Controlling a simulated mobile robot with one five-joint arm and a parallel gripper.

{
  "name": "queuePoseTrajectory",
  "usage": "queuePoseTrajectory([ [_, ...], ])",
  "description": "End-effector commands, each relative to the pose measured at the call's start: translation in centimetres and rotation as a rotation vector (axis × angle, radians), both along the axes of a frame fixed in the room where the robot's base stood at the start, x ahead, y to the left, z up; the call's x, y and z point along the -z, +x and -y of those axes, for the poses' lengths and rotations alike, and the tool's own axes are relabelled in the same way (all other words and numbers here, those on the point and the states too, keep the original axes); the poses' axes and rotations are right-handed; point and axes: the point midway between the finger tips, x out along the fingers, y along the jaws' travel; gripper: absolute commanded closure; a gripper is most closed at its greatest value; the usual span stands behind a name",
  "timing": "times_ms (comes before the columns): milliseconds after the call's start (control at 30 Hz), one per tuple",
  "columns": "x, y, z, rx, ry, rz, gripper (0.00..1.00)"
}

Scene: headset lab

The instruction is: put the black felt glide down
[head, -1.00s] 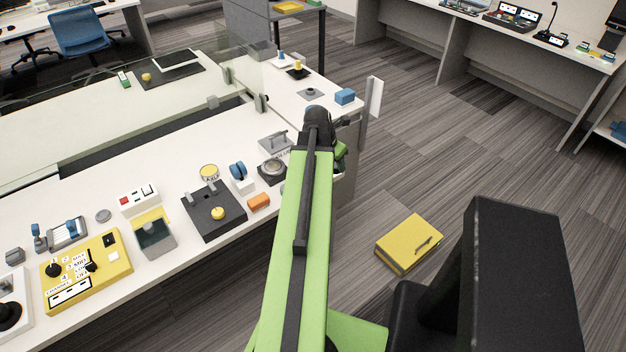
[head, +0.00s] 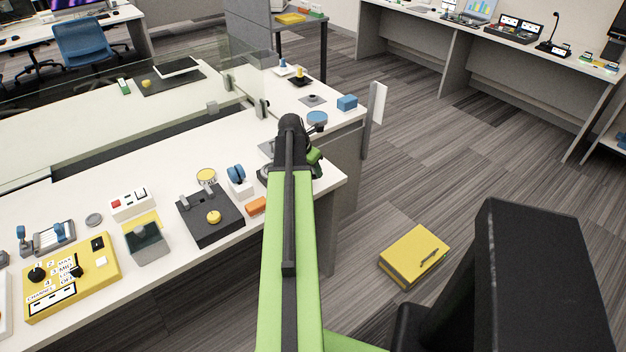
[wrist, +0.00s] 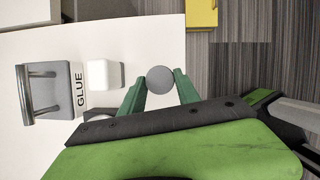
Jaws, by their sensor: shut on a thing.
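My gripper (wrist: 160,88) is shut on a small round disc, the felt glide (wrist: 160,79), which looks dark grey. The glide sits between the tips of the two green fingers in the wrist view. Behind it is the white desktop (wrist: 140,40), close to the desk's right edge. I cannot tell how high above the desktop it is. In the head view my gripper (head: 315,157) is mostly hidden behind my arm, over the near right end of the desk (head: 332,176), and the glide is not visible there.
In the wrist view a grey block with a handle (wrist: 62,88), beside the word GLUE, and a white cube (wrist: 104,74) stand left of my gripper. A blue round piece (head: 317,118) and a blue block (head: 347,103) stand farther back. A yellow case (head: 413,256) lies on the floor.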

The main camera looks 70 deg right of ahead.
Motion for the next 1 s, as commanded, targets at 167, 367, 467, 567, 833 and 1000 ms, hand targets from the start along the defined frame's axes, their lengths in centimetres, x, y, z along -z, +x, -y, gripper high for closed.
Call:
queuePoseTrajectory([
  [167,3.8,0.0,0.0,0.0,0.0,0.0,1.0],
  [367,3.6,-0.1,0.0,0.0,0.0,0.0,1.0],
  [467,3.6,-0.1,0.0,0.0,0.0,0.0,1.0],
  [567,4.0,-0.1,0.0,0.0,0.0,0.0,1.0],
  [833,3.9,-0.1,0.0,0.001,0.0,0.0,0.4],
  [1000,3.9,-0.1,0.0,0.001,0.0,0.0,0.4],
])
